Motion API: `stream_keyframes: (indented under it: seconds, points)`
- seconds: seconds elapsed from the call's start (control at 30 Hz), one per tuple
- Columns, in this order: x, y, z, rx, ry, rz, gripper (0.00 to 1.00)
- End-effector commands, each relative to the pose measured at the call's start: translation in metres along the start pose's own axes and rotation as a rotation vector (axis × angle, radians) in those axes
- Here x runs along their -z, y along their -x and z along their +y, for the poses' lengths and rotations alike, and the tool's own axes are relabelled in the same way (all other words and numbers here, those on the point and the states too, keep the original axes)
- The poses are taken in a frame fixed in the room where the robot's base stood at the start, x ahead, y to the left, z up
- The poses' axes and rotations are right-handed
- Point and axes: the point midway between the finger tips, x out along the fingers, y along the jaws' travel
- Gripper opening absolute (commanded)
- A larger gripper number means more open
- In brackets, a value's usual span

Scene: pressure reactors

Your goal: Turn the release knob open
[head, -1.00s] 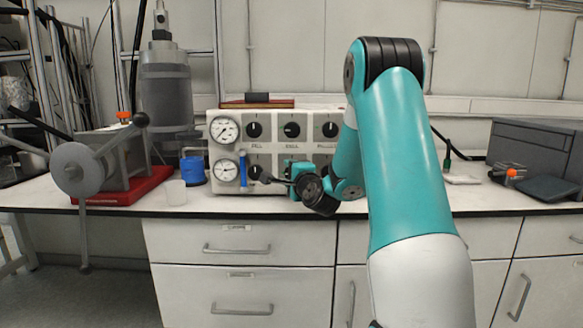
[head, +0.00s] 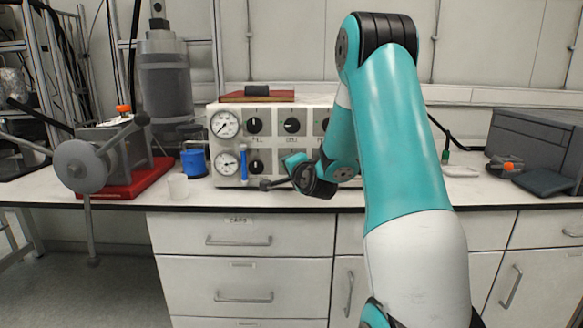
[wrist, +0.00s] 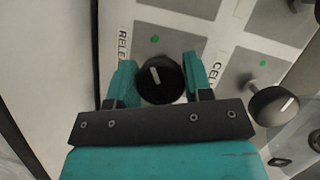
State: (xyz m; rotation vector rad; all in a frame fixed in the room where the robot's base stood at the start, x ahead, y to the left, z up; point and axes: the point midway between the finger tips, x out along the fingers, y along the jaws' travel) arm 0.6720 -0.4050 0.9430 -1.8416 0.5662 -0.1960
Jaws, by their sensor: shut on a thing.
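The black release knob (wrist: 160,78) sits between the two teal fingers of my gripper (wrist: 160,82) in the wrist view, beside a label whose visible part reads "RELE". The fingers are shut on it, one on each side. Its white mark stands nearly upright in that picture, roughly in line with a green dot (wrist: 155,38) above it. In the head view, my gripper (head: 291,161) is at the lower row of the white control panel (head: 237,110). The gripper and wrist hide the release knob there.
The cell knob (wrist: 275,103) stands close to the right of my gripper in the wrist view. Two gauges (head: 225,124) are on the panel's left. A blue container (head: 193,162), a white cup (head: 178,186) and a red-based machine (head: 128,185) stand left; a grey case (head: 535,145) stands right.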

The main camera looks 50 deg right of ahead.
Motion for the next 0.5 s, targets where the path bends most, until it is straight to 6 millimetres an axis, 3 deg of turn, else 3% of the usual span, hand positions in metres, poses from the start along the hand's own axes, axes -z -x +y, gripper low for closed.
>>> stream_keyframes:
  seconds: [0.23,0.27,0.33,0.37,0.5]
  points:
    - [-0.0013,-0.0003,-0.0007,0.002,0.000,-0.003,0.23]
    - [-0.0013,-0.0003,-0.0007,0.002,0.000,-0.003,0.51]
    - [-0.0011,-0.0003,-0.0005,0.001,0.000,-0.003,0.67]
    - [-0.0009,-0.0002,-0.0004,0.001,0.000,-0.002,0.72]
    - [-0.0001,-0.0001,0.0000,0.001,0.000,-0.001,0.72]
